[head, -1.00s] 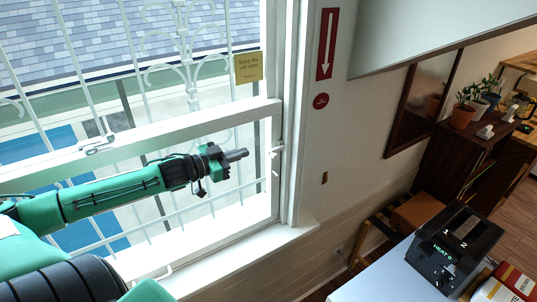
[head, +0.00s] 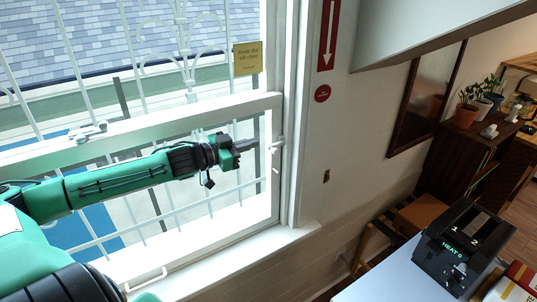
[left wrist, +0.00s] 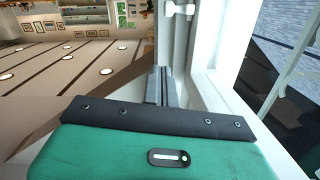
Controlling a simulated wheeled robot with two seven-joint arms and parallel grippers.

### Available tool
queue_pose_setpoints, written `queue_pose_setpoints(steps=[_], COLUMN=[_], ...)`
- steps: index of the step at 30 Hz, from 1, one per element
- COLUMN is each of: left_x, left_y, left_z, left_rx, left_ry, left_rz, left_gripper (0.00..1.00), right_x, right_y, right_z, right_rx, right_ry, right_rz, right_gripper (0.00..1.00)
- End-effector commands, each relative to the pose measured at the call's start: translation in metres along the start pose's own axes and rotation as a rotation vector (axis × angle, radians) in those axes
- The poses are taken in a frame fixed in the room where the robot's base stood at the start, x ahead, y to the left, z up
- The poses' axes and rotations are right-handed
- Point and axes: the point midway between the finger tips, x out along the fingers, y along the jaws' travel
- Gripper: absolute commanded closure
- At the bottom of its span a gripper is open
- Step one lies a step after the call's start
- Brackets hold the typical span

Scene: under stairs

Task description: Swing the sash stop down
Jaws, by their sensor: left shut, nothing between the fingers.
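The sash stop (head: 277,144) is a small white piece on the right-hand window jamb. My left gripper (head: 254,142) is shut and empty. Its fingertips are just left of the stop in the head view, with a small gap in the picture. The fingers (left wrist: 160,86) point up toward the jamb in the wrist view, below the stop. My right gripper is not in view.
The window sash (head: 150,123) and its sill (head: 215,262) lie around my left arm, with white bars outside. A yellow note (head: 248,58) is on the glass above. A black toaster (head: 460,245) stands on a white table at lower right.

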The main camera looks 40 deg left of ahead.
Motion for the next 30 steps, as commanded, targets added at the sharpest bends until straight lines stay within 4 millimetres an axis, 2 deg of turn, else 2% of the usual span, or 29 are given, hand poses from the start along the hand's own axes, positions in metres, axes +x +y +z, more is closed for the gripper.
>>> queue_pose_setpoints(steps=[11,30], left_x=[0.016,0.048], left_y=[-0.001,-0.003], left_z=[0.001,-0.005], left_rx=[0.003,-0.002], left_ry=[0.002,0.002], left_rz=[-0.003,-0.004], left_gripper=[1.0,1.0], right_x=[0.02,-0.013], right_y=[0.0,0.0], right_z=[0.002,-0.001], right_rx=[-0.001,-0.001], right_ry=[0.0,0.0], right_rz=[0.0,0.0], right_gripper=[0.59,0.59])
